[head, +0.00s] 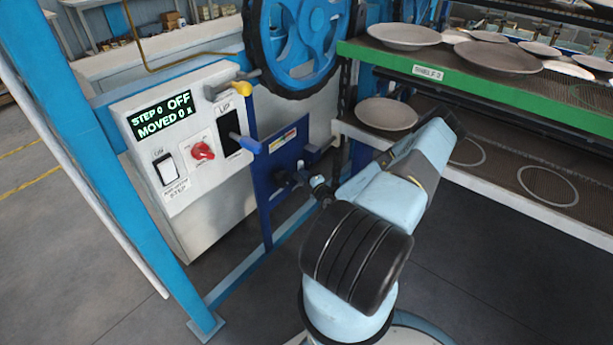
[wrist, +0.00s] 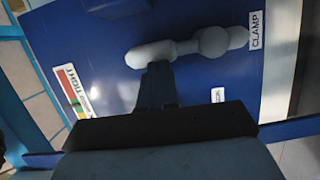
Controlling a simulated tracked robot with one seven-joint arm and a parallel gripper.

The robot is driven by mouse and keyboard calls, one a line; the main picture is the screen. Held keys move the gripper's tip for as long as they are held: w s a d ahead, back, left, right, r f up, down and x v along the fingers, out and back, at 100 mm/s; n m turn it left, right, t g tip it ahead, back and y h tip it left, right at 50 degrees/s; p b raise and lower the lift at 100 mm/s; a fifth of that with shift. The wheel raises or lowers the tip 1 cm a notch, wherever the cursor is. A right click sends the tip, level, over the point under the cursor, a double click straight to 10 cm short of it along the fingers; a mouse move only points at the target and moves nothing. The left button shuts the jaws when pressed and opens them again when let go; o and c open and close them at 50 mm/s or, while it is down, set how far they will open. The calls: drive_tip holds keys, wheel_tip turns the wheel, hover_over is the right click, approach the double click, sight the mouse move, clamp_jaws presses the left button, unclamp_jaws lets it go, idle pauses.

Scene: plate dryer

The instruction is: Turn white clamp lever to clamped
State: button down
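The white clamp lever (wrist: 190,46) lies across the blue panel (wrist: 100,45) in the wrist view, with a knobbed right end beside the CLAMP label (wrist: 256,30). A red, yellow and green gauge marked TIGHT (wrist: 75,100) is to its lower left. My gripper (wrist: 158,68) has its dark fingertips just below the lever's left part, overlapping or very close to it; contact is unclear. The fingers appear as one dark block, so their opening cannot be told. In the head view the blue panel (head: 278,150) is partly hidden by my dark wrist parts, and I cannot make out the lever.
A control box (head: 185,145) reads STEP 0 OFF, MOVED 0, and has a red knob (head: 203,151) and yellow and blue handles. A blue wheel (head: 300,40) is above. Plate racks (head: 485,80) stand close on the right. A blue post (head: 75,120) is left.

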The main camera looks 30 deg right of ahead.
drive_tip(key=shift+w+d+r, duration=0.3)
drive_tip(key=shift+w+d, duration=0.05)
drive_tip(key=shift+d, duration=0.05)
drive_tip(key=shift+a, duration=0.1)
drive_tip(key=s+a, duration=0.3)
drive_tip(key=s, duration=1)
drive_tip(key=shift+s+f, duration=0.25)
drive_tip(key=shift+f, duration=0.05)
drive_tip(key=shift+a, duration=0.1)
